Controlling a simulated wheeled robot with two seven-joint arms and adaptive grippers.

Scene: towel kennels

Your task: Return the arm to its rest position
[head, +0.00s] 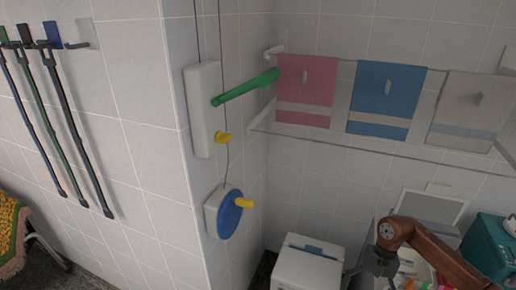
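My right arm (433,254), brown and copper-coloured, comes in from the lower right corner. Its dark grey gripper (367,273) is at the bottom edge, just right of a white box. The fingers are small and partly cut off, so I cannot tell whether they are open or shut. I see nothing clearly held in it. My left arm and gripper are not in view.
A white wall unit (203,135) has a green lever (250,88); a blue wheel (229,215) with a yellow handle is below. Pink (307,80), blue (385,90) and grey (468,100) towels hang behind. A white box (307,265) and teal container (487,248) flank my arm.

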